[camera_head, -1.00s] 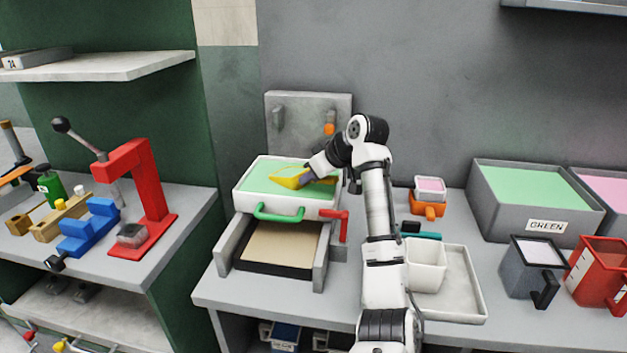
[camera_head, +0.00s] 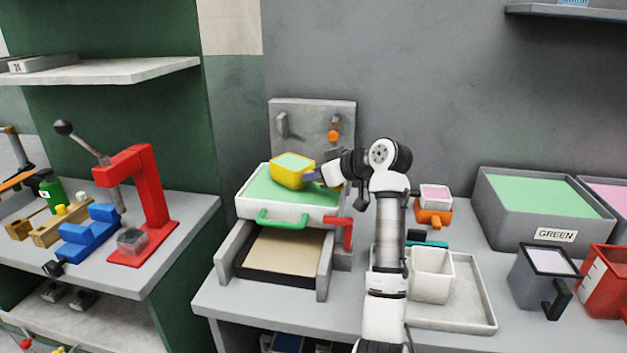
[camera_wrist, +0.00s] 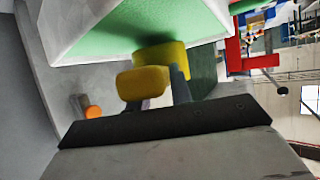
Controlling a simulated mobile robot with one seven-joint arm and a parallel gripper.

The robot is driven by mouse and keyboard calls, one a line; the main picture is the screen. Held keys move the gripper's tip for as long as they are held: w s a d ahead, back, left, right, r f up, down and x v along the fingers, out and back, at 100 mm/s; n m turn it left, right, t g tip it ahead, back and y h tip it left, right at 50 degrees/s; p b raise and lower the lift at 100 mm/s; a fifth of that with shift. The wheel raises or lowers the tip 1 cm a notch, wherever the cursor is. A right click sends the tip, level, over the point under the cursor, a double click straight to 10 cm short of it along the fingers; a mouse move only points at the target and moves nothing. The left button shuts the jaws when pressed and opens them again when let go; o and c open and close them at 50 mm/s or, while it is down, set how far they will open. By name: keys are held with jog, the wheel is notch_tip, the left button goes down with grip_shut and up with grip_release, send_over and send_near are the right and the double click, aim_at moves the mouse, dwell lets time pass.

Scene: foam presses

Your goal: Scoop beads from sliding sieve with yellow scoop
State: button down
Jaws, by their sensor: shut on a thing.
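The sliding sieve (camera_head: 325,216) is a white box with a green handle, full of green beads (camera_head: 262,186), on a grey stand. The yellow scoop (camera_head: 288,179) is above the beads, roughly level, with green beads in its bowl. My gripper (camera_head: 318,176) is right of the scoop and shut on its handle. In the wrist view, the yellow scoop (camera_wrist: 160,57) shows beyond my gripper (camera_wrist: 160,92), with the white sieve wall and green beads (camera_wrist: 150,25) above it. The fingertips are partly hidden there.
A beige tray (camera_head: 283,252) sits below the sieve. To the right are a white cup (camera_head: 431,275) in a pale tray (camera_head: 470,290), an orange-based container (camera_head: 434,217), a grey bin (camera_head: 550,235) labelled GREEN and grey and red jugs. A red press (camera_head: 150,200) stands left.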

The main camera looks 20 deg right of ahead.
jog(key=shift+t+y, duration=0.3)
jog(key=shift+t, duration=0.2)
jog(key=shift+s+d+r+p, duration=0.1)
jog(key=shift+s+r+p, duration=0.15)
jog(key=shift+r, duration=0.5)
jog(key=shift+s+d+r+p, duration=0.1)
jog(key=shift+s+r+p, duration=0.1)
jog(key=shift+r, duration=0.5)
jog(key=shift+s+d+r+p, duration=0.1)
jog(key=shift+s+r+p, duration=0.15)
jog(key=shift+r, duration=0.5)
